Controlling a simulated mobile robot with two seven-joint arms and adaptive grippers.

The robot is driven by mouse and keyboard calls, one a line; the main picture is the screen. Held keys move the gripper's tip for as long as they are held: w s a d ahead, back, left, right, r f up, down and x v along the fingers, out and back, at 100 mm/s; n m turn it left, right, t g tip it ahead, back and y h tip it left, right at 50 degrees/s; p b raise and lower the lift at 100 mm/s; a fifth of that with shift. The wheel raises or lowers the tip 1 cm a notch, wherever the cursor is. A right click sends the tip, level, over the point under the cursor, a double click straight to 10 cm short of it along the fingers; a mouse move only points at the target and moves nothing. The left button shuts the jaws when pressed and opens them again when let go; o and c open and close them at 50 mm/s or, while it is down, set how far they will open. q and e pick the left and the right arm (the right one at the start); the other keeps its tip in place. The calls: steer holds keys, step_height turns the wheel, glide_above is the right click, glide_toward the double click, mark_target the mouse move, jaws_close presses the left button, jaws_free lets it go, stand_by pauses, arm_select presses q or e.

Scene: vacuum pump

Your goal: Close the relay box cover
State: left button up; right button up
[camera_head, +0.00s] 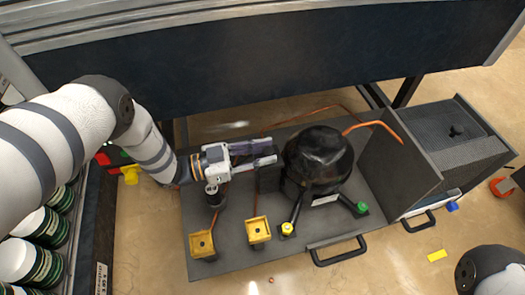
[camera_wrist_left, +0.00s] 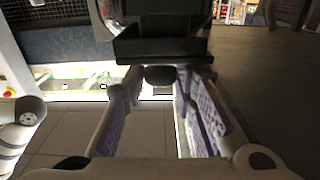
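The relay box (camera_head: 268,178) appears as a small dark box against the left side of the black compressor (camera_head: 318,158); my left gripper partly hides it in the head view. In the left wrist view a black box-like part (camera_wrist_left: 160,46) lies just beyond the fingertips, with a wide ledge facing me. I cannot tell how far its cover is open. My left gripper (camera_head: 257,154) points right at the relay box, its purple-padded fingers apart. In the left wrist view the gripper (camera_wrist_left: 160,88) is open, with nothing clearly held between the fingers. My right gripper is not in view.
The compressor stands on a grey base plate (camera_head: 225,240) with a front handle (camera_head: 338,252) and two yellow-topped parts (camera_head: 258,231). A copper pipe (camera_head: 372,126) runs to a grey panel at right. Cans (camera_head: 42,228) stand at left. A dark beam (camera_head: 260,55) spans the back.

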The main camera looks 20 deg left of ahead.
arm_select(q)
steer(key=shift+o, duration=1.2)
steer(key=v, duration=1.2)
steer(key=shift+r, duration=0.1)
